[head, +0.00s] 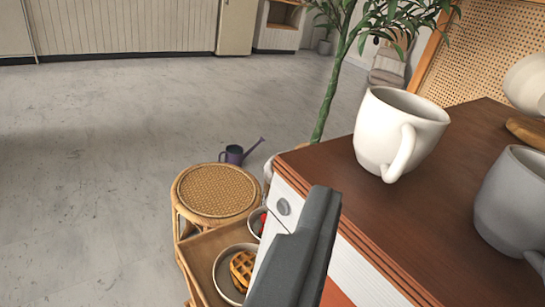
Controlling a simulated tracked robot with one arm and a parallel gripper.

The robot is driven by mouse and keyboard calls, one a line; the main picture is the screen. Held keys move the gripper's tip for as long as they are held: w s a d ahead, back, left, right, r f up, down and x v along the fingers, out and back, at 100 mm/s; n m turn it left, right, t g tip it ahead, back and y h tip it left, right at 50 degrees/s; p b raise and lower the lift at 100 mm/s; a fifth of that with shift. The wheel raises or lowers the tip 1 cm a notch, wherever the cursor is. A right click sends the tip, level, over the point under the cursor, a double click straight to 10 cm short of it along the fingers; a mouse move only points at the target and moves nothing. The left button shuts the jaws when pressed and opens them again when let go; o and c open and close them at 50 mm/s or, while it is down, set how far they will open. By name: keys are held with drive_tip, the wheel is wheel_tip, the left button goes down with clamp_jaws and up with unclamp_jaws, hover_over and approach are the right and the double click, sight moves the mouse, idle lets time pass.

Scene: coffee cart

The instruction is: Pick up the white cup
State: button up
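A white cup (384,132) stands upright near the far left corner of the brown cart top (452,160). Its handle faces the camera, toward the lower right. My gripper (318,210) shows as a dark grey shape at the bottom middle, by the cart's left edge. In the picture it is below and left of the cup, apart from it. Nothing is seen held in it. Whether its fingers are apart or together is unclear.
A grey cup (510,195) stands at the right edge, with another white cup (525,85) behind it, partly cut off. Left of the cart are a rattan stool (215,190), a tray with a waffle (241,268) in a bowl, and a plant (330,95). Open floor lies further left.

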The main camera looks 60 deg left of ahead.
sight(410, 141)
drive_tip(key=x, duration=0.8)
drive_tip(key=shift+w+a+f+b, duration=0.1)
drive_tip(key=shift+a+f+b, duration=0.15)
drive_tip(key=shift+a+b, duration=0.1)
drive_tip(key=shift+b+x, duration=0.85)
drive_tip(key=shift+x, duration=1.7)
drive_tip(key=shift+w+d+f, duration=0.1)
drive_tip(key=shift+d+f, duration=0.05)
drive_tip(key=shift+c, duration=0.3)
drive_tip(key=c, duration=0.7)
